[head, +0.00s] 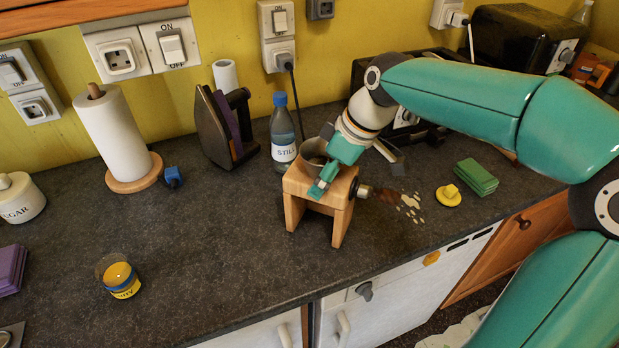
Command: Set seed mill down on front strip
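The seed mill (345,190) appears to be the wooden stool-like block with legs, a dark metal cup (314,152) on top and a metal stub at its right side. It looks upright. I cannot tell whether its legs touch the counter. My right gripper (352,172) comes in from the right, with one teal finger over the mill's top beside the cup. The other finger is partly hidden behind the wrist, so its grip is unclear. The front strip seems to be the bare counter (235,285) along the front edge. My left gripper is out of view.
A water bottle (283,138) and an iron (222,130) stand behind the mill. A yellow jar (119,277) stands front left. The counter between jar and mill is clear.

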